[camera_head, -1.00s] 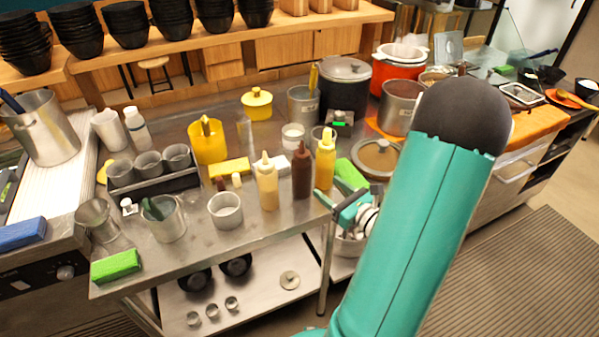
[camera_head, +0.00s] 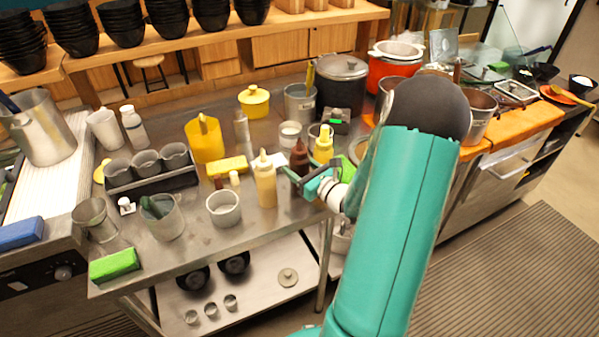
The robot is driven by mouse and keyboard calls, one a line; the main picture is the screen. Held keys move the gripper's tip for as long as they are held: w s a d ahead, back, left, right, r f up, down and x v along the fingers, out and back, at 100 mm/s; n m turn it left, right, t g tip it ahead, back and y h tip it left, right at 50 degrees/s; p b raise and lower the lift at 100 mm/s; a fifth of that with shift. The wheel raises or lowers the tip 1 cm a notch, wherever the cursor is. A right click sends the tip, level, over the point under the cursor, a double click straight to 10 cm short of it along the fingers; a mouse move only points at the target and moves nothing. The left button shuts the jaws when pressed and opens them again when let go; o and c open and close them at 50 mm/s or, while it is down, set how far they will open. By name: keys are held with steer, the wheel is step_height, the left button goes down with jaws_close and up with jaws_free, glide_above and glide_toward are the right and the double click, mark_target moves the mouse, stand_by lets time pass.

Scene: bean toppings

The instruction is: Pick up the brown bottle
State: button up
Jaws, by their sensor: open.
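The brown bottle (camera_head: 299,158) stands upright on the steel table, between a pale tan bottle (camera_head: 265,182) on its left and a yellow bottle (camera_head: 323,146) on its right. My gripper (camera_head: 300,184) is open at the brown bottle's lower part, its green fingers reaching in from the right. The fingers cover part of the bottle's lower body. I cannot tell whether they touch it or stand on both sides of it. My teal arm hides the table to the right.
A metal cup (camera_head: 224,208), a yellow block (camera_head: 228,166) and a white cup (camera_head: 290,134) stand near the bottles. A large dark pot (camera_head: 341,84) is behind them. The table's front edge (camera_head: 240,246) runs below the bottles, with a lower shelf (camera_head: 258,290) underneath.

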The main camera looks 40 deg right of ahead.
steer(key=c, duration=0.4)
steer(key=shift+o, duration=0.2)
steer(key=shift+r, duration=0.15)
